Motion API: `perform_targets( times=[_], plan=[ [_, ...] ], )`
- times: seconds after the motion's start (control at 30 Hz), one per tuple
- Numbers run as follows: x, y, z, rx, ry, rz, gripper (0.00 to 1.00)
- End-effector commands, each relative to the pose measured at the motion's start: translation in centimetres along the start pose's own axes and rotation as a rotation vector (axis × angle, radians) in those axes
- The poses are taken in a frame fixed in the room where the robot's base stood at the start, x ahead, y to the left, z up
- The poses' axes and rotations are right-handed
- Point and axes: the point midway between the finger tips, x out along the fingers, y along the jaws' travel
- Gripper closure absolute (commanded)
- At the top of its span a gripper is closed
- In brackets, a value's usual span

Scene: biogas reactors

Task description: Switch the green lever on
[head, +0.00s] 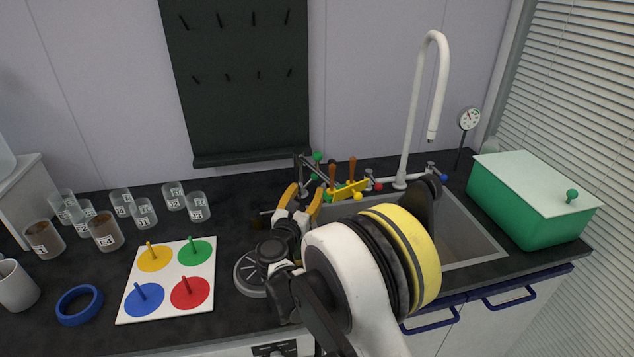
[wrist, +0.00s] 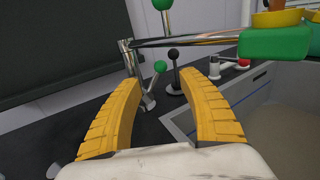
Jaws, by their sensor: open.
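A green ball-ended lever (wrist: 160,67) rises from the counter between and just beyond my fingertips in the wrist view. I cannot tell which green ball belongs to the task's lever. In the head view a green ball (head: 317,156) shows behind the sink's left end. My gripper (wrist: 165,78) has yellow fingers spread apart with nothing between them. It also shows in the head view (head: 303,196), in front of the levers. No contact with a lever is visible.
A black-balled lever (wrist: 173,55) stands just right of the nearer green one. A metal bar (wrist: 190,40) crosses above. A green holder (wrist: 278,43) is at right. The sink (head: 470,235), white faucet (head: 413,110) and red-knobbed tap (head: 378,187) lie right.

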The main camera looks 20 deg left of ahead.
Motion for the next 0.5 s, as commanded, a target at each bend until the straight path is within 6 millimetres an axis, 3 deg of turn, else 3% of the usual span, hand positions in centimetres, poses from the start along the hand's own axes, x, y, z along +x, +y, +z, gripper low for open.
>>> perform_targets(
  times=[0.3,0.5],
  plan=[
    [6.1,0.0,-0.3,0.001,0.001,-0.001,0.52],
    [7.8,0.0,-0.1,0.002,0.001,0.0,0.52]
  ],
)
